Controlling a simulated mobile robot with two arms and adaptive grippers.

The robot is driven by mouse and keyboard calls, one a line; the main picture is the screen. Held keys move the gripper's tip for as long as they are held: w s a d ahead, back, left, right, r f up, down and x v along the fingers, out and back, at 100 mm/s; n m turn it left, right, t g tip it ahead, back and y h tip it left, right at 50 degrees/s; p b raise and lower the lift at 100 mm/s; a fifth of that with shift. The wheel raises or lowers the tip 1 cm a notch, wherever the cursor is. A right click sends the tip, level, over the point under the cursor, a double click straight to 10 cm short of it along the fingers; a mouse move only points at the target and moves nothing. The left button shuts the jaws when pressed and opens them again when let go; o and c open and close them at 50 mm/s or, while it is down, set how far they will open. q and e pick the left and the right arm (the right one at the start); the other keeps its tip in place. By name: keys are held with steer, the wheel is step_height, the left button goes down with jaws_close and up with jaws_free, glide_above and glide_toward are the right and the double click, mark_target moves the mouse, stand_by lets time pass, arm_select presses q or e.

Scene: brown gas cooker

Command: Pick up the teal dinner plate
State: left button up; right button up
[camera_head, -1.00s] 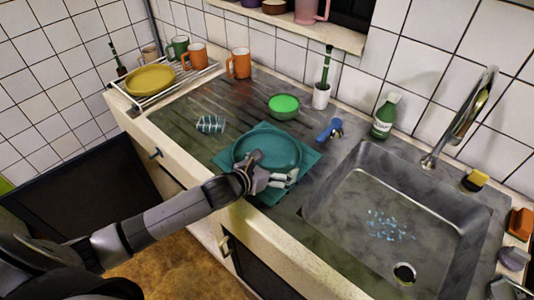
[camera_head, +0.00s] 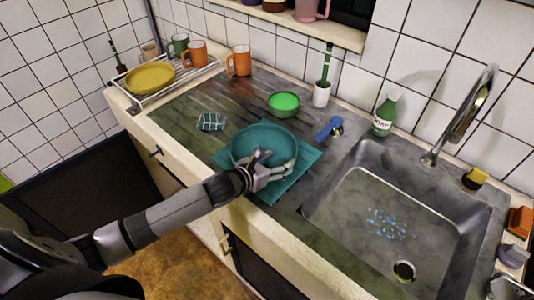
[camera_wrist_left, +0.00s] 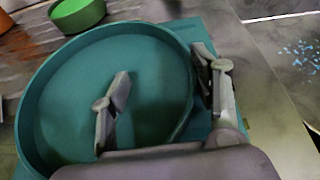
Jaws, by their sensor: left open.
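The teal dinner plate (camera_head: 263,142) lies on a teal square cloth (camera_head: 288,188) on the counter, left of the sink. It also shows large in the left wrist view (camera_wrist_left: 70,95). My left gripper (camera_head: 268,160) is over the plate's near right rim, with its fingers apart. In the left wrist view the left gripper (camera_wrist_left: 165,90) has one finger over the inside of the plate and the other outside its right rim. The plate's near edge is hidden by the gripper. My right gripper does not show.
A green bowl (camera_head: 284,104) stands behind the plate, and a blue-handled brush (camera_head: 330,128) lies to its right. A striped cloth-like item (camera_head: 211,121) is to the left. The sink (camera_head: 395,215) is at right; a rack with a yellow plate (camera_head: 150,76) is at far left.

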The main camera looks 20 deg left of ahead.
arm_select(q)
steer(key=shift+f, duration=0.1)
jaws_close()
stand_by(0.4)
stand_by(0.3)
